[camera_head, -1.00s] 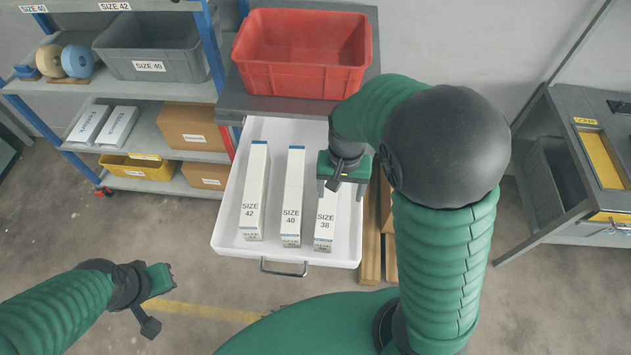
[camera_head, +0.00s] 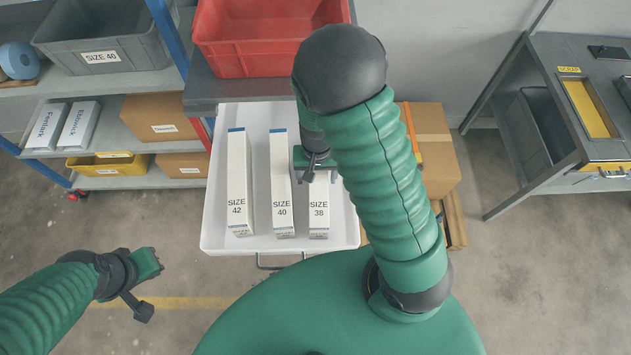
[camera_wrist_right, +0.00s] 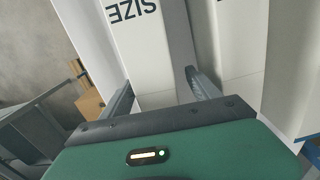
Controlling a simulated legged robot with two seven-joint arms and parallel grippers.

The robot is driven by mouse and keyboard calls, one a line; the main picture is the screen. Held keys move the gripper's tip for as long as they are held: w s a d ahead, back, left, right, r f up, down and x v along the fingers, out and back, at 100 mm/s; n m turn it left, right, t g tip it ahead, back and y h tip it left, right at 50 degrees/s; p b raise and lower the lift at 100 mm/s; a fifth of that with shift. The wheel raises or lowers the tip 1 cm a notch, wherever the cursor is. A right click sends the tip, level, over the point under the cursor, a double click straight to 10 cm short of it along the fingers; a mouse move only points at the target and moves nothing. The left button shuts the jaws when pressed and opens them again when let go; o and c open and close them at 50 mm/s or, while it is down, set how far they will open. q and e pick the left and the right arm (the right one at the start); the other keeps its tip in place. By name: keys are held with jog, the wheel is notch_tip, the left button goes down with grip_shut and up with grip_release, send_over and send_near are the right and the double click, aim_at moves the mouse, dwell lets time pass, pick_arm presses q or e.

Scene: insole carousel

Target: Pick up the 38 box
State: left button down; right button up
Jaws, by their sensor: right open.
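The size 38 box (camera_head: 319,208) is a long white carton lying rightmost in the white drawer (camera_head: 216,243). The size 40 box (camera_head: 281,205) and size 42 box (camera_head: 239,205) lie left of it. My right gripper (camera_head: 312,172) is over the far part of the 38 box, and my arm hides that end. In the right wrist view the open fingers (camera_wrist_right: 160,98) stand on either side of a box (camera_wrist_right: 150,55) marked "SIZE"; its number is out of frame. I cannot tell whether they touch it. My left gripper (camera_head: 152,268) is away at lower left.
A red bin (camera_head: 260,45) stands on the grey top behind the drawer. Shelves with a grey bin (camera_head: 135,58) and a yellow tray (camera_head: 100,165) are at left. A cardboard box (camera_head: 435,150) is right of the drawer, and a scrap bench (camera_head: 540,130) is farther right.

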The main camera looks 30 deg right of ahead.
jog(key=f, duration=0.3)
jog(key=shift+s+d+f, duration=0.3)
jog(key=shift+s+d, duration=0.05)
jog(key=shift+w+a, duration=0.1)
jog(key=shift+a, duration=0.4)
jog(key=c, duration=0.7)
jog(key=shift+d, duration=0.3)
grip_shut()
jog(key=shift+a+r, duration=0.1)
